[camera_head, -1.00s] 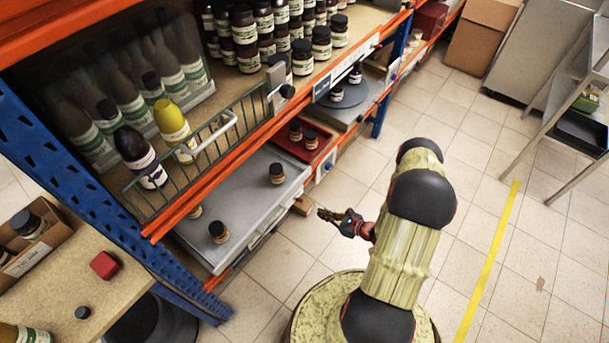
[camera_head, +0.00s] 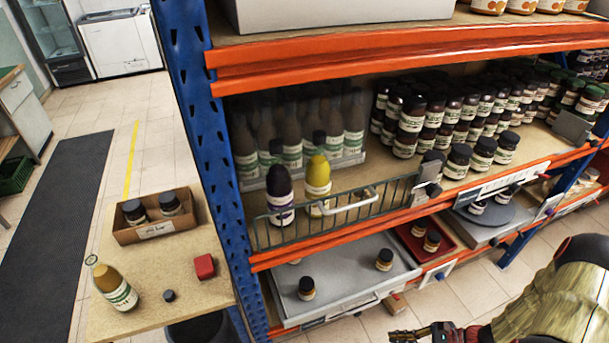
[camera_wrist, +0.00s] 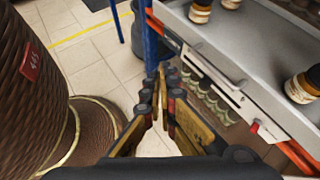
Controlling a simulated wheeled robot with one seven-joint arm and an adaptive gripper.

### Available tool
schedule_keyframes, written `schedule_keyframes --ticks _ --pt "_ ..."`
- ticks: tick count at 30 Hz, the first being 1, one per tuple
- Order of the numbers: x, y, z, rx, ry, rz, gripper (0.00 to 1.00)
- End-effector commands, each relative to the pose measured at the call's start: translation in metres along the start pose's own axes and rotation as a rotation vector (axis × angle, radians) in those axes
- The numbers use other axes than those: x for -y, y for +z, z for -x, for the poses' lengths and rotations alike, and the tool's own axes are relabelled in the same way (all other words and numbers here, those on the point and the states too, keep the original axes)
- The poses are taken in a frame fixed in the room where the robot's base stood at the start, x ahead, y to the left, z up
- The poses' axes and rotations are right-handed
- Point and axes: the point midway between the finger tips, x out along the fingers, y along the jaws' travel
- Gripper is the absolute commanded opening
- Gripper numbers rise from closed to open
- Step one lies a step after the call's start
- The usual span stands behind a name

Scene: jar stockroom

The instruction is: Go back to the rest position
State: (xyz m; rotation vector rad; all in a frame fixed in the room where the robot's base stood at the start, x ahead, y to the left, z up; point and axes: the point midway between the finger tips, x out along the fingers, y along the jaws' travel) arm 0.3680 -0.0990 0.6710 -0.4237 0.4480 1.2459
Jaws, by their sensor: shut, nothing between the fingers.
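My gripper (camera_head: 418,335) shows at the bottom edge of the head view, in front of the lower shelf and low over the floor. In the wrist view my gripper (camera_wrist: 160,100) has its fingers together and empty. It points past the front of the grey pull-out tray (camera_wrist: 262,40), apart from it. My arm comes in from the lower right of the head view. The rest position itself is not marked in either view.
The shelf's blue post (camera_head: 190,100) and orange beams stand close ahead. A side table (camera_head: 110,245) holds a box of jars, a bottle and a red block.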

Motion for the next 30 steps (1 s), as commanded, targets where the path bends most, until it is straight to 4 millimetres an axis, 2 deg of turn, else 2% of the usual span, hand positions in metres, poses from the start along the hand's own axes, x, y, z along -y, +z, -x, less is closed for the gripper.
schedule_keyframes --ticks 1,3,15,24,30 --pt "0.0 0.02 0.013 -0.034 0.057 0.082 0.0" --pt "-0.004 0.043 0.028 -0.078 0.137 0.184 0.0" --pt "-0.025 0.157 0.107 -0.369 0.502 0.745 0.0" --pt "-0.036 0.236 0.154 -0.616 0.668 1.145 0.0" --pt "-0.044 0.292 0.176 -0.779 0.708 1.401 0.0"
